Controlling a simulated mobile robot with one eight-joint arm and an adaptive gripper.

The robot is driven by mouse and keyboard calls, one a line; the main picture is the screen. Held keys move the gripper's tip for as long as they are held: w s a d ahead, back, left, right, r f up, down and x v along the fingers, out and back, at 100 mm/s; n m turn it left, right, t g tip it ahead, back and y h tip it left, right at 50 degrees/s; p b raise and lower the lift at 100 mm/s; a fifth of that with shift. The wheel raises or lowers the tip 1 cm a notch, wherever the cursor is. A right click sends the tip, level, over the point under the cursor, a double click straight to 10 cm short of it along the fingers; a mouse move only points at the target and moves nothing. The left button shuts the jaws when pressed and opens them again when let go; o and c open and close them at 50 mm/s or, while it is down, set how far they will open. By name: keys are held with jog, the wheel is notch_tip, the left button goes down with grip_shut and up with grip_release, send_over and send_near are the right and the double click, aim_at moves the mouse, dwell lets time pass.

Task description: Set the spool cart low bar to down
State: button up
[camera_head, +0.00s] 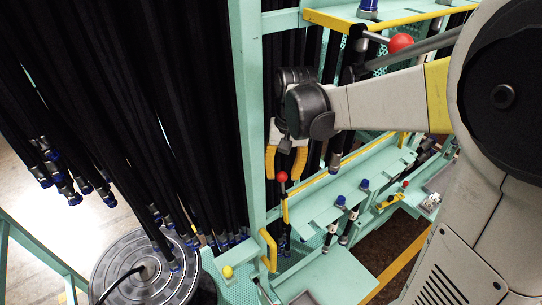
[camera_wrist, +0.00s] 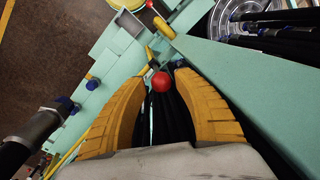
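My gripper (camera_head: 285,162) has yellow fingers pointing down, spread apart, with nothing held between them. A lever with a red ball knob (camera_head: 282,177) stands just below the fingertips on the teal cart frame (camera_head: 250,120). In the wrist view a red ball (camera_wrist: 160,82) shows in the gap between the open fingers (camera_wrist: 160,85), apart from both. Another lever with a red ball (camera_head: 401,42) is at the upper right. No label shows which one is the low bar. The lower part of the nearer lever is hard to make out.
Black hoses (camera_head: 200,110) with blue-capped ends hang at left and behind my gripper. A grey round drum lid (camera_head: 145,265) is at lower left. A yellow handle (camera_head: 268,250) and teal shelf (camera_head: 335,280) lie below. Blue-capped fittings (camera_head: 349,225) stand to the right.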

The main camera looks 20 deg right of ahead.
jog(key=shift+w+a+f, duration=0.1)
jog(key=shift+w+f, duration=0.1)
jog(key=shift+f, duration=0.3)
jog(key=shift+w+f, duration=0.15)
jog(key=shift+f, duration=0.3)
jog(key=shift+s+f, duration=0.1)
jog(key=shift+s, duration=0.2)
jog(key=shift+w, duration=0.15)
grip_shut()
